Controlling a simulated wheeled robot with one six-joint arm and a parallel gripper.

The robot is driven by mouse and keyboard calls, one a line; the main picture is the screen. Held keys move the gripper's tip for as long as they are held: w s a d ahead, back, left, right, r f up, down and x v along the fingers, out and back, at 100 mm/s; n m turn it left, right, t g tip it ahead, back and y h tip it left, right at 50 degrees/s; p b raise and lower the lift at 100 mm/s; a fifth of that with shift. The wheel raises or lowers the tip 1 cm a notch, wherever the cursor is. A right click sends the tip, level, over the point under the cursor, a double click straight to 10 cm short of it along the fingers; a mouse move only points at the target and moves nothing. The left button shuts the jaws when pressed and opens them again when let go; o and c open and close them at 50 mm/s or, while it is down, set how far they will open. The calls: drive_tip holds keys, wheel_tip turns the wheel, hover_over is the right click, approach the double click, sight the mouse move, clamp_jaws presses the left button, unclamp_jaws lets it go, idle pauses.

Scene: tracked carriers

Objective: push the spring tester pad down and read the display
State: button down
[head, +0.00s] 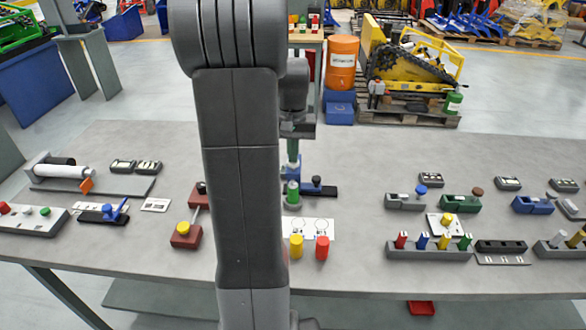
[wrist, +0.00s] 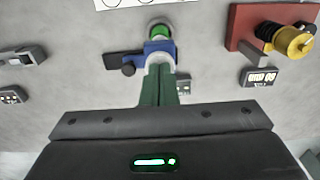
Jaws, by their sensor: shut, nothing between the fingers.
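My gripper (wrist: 160,68) is shut and empty, its green fingers pointing down. It also shows in the head view (head: 292,160), partly behind my arm. Its tips are over or beside a blue fixture (wrist: 150,49) with a pale ring, a green knob and a black side bar. I cannot tell whether they touch it. A red block (wrist: 245,28) with a dark coil and a yellow cap (wrist: 292,42) stands to the right, apart from the gripper. A small display (wrist: 260,77) is by it; its digits are too blurred to read surely.
A second small display (wrist: 183,84) is partly hidden by the fingers. In the head view, yellow (head: 296,246) and red (head: 322,248) cylinders stand in front of the blue fixture. Several knobbed fixtures crowd the right side. The grey table (head: 345,160) is clear behind.

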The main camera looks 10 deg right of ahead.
drive_tip(key=shift+f+b, duration=0.3)
drive_tip(key=shift+f, duration=0.55)
idle(0.8)
drive_tip(key=shift+r+p, duration=2.65)
drive_tip(key=shift+r, duration=0.5)
drive_tip(key=shift+a+f, duration=0.1)
